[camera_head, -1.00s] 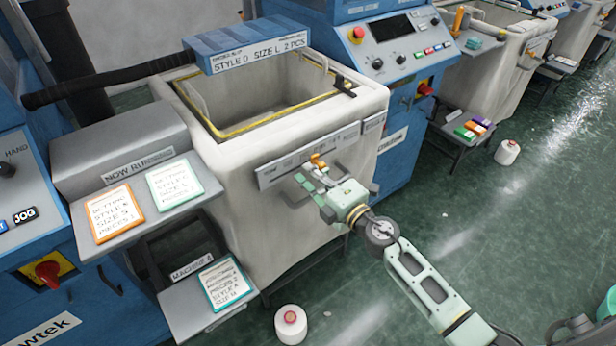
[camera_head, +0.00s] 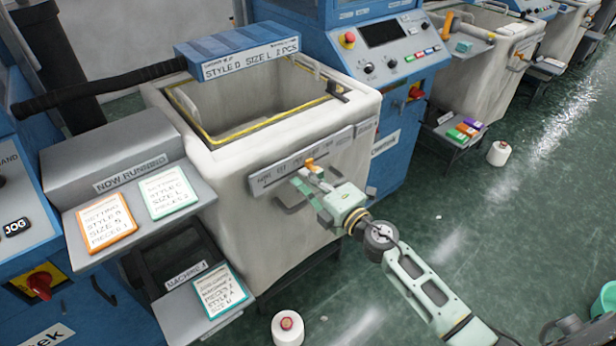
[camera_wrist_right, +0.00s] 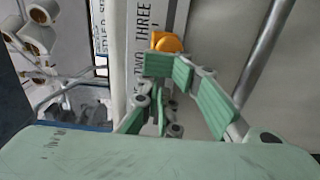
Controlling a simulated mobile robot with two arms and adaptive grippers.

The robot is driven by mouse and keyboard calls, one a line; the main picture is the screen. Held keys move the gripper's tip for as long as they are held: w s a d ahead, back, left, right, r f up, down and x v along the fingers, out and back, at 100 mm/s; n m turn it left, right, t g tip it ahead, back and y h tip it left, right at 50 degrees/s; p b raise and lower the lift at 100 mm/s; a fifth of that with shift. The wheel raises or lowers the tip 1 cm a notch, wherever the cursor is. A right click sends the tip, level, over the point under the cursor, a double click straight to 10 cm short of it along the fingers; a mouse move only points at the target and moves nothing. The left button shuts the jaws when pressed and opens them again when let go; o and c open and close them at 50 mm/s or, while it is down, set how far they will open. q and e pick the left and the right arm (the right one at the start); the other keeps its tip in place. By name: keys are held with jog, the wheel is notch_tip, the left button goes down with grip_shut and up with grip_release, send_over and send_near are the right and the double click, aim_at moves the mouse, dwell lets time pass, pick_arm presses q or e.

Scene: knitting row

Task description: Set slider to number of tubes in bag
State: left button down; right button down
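The slider is an orange knob (camera_head: 309,164) on a grey rail with number words (camera_head: 272,178), fixed to the front of the big pale bag (camera_head: 225,175). The bag's mouth has a yellow-lined rim; I see no tubes in the visible part of its inside. My right gripper (camera_head: 306,184) is in front of the rail, close to the knob. In the right wrist view the knob (camera_wrist_right: 167,42) shows just beyond the green finger pads (camera_wrist_right: 190,85), beside the word THREE. The fingers look spread; contact with the knob is unclear. My left gripper is out of view.
A blue sign reading STYLE D SIZE L 2 PCS (camera_head: 250,62) hangs over the bag. Cards lie on a grey shelf (camera_head: 150,228) at left, with another on a lower shelf. A white cone (camera_head: 288,328) stands on the green floor, mostly clear at right.

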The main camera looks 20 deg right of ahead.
jog(key=v, duration=0.7)
jog(key=shift+f, duration=0.15)
dwell(0.3)
